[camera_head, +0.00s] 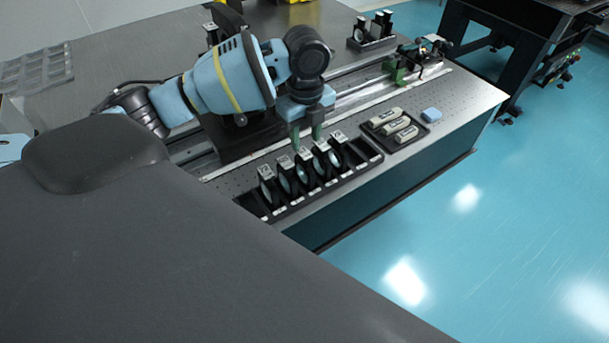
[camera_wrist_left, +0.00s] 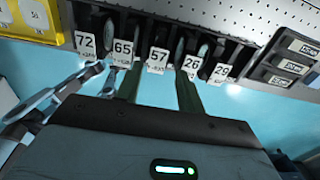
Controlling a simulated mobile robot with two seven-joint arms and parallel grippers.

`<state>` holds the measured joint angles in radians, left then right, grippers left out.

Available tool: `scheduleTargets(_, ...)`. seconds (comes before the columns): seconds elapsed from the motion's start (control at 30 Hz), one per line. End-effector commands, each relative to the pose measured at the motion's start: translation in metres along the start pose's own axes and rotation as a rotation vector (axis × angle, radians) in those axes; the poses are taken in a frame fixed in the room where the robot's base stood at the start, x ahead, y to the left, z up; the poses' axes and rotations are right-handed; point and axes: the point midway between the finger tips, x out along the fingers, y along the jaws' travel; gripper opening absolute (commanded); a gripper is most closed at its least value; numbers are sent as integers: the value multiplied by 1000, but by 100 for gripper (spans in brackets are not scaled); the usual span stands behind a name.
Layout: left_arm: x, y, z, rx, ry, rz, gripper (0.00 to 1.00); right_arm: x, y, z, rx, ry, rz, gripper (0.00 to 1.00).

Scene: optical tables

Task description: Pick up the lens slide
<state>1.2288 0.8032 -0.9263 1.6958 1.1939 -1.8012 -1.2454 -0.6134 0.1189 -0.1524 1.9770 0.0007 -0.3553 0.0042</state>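Several lens slides with white numbered tops stand upright in a row in a black rack (camera_head: 372,153) along the near edge of the table. The left wrist view shows labels 72, 65, 57, 26 and 29. My left gripper (camera_head: 306,142) points down over the middle of this row. Its two green fingers are apart, and in the left wrist view (camera_wrist_left: 158,72) the slide labelled 57 (camera_wrist_left: 157,58) shows between them. I cannot tell whether a finger touches it. The task does not say which slide is meant. My right gripper is not in view.
Slots at the rack's right end look empty. A black tray (camera_head: 418,138) with several white pieces and a blue block (camera_head: 431,115) lie to the right. A rail with a green mount (camera_head: 397,72) runs behind. A yellow object (camera_wrist_left: 18,32) shows in the wrist view.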

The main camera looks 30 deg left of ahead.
Motion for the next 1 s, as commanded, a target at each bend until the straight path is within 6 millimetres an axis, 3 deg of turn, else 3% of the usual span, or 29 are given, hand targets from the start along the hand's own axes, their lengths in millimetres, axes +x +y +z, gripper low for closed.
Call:
scheduleTargets(0.3, 42, 4, 0, -1, 0, 2, 38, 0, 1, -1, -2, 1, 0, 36)
scheduleTargets(0.6, 46, 4, -1, 0, -1, 1, 38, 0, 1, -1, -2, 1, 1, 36)
scheduleTargets(0.9, 45, 4, -1, 0, -1, 0, 0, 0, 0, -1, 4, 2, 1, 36)
scheduleTargets(1.0, 45, 4, -1, 0, -1, 0, 0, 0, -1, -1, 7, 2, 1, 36)
